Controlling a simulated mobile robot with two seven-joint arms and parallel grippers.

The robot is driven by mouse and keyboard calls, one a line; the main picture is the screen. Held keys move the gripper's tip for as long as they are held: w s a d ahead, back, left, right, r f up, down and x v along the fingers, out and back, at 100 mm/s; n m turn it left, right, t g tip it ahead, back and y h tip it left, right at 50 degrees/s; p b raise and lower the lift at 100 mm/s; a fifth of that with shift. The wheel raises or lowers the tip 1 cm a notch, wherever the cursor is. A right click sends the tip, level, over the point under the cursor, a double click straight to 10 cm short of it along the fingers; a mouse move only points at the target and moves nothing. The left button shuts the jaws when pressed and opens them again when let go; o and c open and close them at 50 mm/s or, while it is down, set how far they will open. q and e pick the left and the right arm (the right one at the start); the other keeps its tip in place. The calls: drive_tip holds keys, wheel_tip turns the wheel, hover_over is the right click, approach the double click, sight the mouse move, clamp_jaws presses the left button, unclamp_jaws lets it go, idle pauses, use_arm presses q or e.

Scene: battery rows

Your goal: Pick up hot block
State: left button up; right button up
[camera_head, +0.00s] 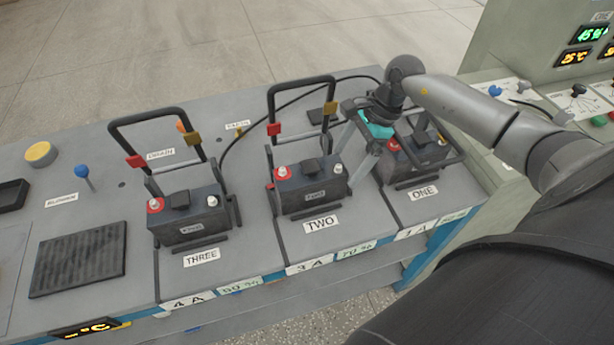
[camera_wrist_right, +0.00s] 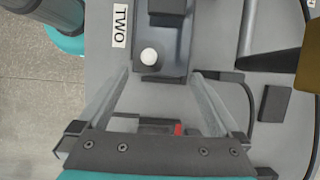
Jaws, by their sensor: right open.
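Three dark battery blocks sit in a row on the grey bench: block THREE (camera_head: 187,213), block TWO (camera_head: 311,187) and block ONE (camera_head: 418,154). Each has a red and a white terminal, though ONE is partly covered by my arm. Nothing visible on the blocks tells which one is hot. My right gripper (camera_head: 352,163) is open and empty, pointing down between TWO and ONE. In the right wrist view, block TWO (camera_wrist_right: 164,72) shows with its white terminal near the space between the open fingertips (camera_wrist_right: 160,76). My left gripper is not in view.
Black hinged frames with red and yellow clips (camera_head: 300,83) stand raised behind TWO and THREE. A black cable (camera_head: 262,115) crosses the bench. A dark ribbed pad (camera_head: 79,260), a blue lever (camera_head: 82,172) and a yellow button (camera_head: 40,153) lie left. A display panel (camera_head: 576,57) stands right.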

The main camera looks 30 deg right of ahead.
sight(328, 168)
drive_tip(key=a, duration=0.2)
drive_tip(key=w+a, duration=0.1)
drive_tip(key=a, duration=0.1)
drive_tip(key=shift+a, duration=0.25)
drive_tip(key=a, duration=0.2)
drive_tip(key=w+a+p, duration=0.1)
drive_tip(key=a, duration=0.1)
drive_tip(key=shift+r, duration=0.1)
drive_tip(key=shift+x, duration=1.6)
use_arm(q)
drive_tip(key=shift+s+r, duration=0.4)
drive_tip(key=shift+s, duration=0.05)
use_arm(e)
drive_tip(key=shift+d, duration=0.1)
clamp_jaws()
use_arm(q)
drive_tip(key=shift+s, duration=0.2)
use_arm(e)
drive_tip(key=shift+w+r, duration=0.15)
drive_tip(key=shift+r, duration=0.05)
